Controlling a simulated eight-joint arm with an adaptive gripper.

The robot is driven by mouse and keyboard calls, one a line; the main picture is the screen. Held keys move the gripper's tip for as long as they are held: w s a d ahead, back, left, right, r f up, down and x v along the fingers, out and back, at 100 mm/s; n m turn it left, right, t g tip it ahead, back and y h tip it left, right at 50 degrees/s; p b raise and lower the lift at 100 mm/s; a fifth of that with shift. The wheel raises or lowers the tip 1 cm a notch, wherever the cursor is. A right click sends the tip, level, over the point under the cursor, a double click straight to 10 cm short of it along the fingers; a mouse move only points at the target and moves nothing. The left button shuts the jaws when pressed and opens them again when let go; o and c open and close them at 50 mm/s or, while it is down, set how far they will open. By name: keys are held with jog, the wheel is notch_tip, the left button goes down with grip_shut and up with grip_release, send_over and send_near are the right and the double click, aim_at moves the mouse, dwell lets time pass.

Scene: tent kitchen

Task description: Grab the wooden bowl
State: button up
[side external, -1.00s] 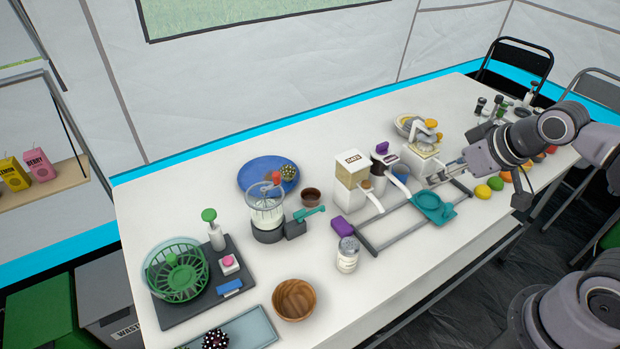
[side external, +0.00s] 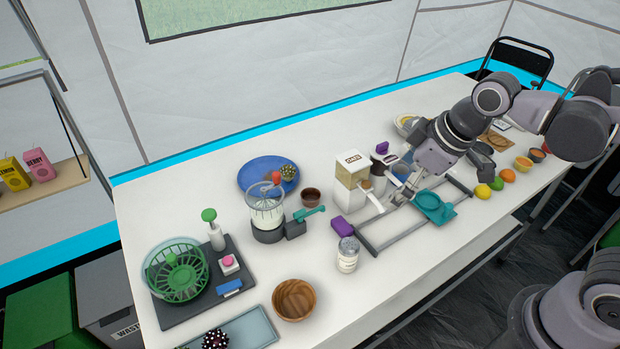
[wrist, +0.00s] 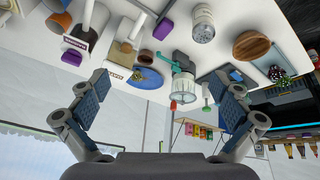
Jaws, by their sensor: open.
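The wooden bowl (side external: 294,300) sits upright at the front edge of the white table in the side external view, right of a pale blue tray. It looks empty. It also shows at the upper right of the wrist view (wrist: 251,45). My gripper is open and empty, with its two fingers (wrist: 165,95) wide apart in the wrist view. In the side external view my gripper (side external: 403,188) is over the dispensers and grey frame, well to the right of the bowl. Its fingertips are partly hard to make out there.
A cereal dispenser (side external: 351,185) is close to the gripper. The table (side external: 320,325) is clear just right of the bowl.

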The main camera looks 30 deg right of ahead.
jog(key=w+a+f+n+g, duration=0.1)
jog(key=a+f+n+g, duration=0.2)
jog(key=a+n, duration=0.6)
jog(key=n+g, duration=0.2)
jog(key=n, duration=0.3)
send_near(293, 308)
jog(key=shift+s+d+f, duration=0.1)
jog(key=shift+d+f, duration=0.15)
jog(key=shift+f, duration=0.65)
jog(key=shift+a+f, duration=0.2)
jog(key=shift+f, duration=0.65)
jog(key=shift+a+f, duration=0.25)
jog(key=shift+f, duration=0.6)
jog(key=shift+a+f, duration=0.2)
jog(key=shift+f, duration=0.65)
jog(key=c, duration=1.2)
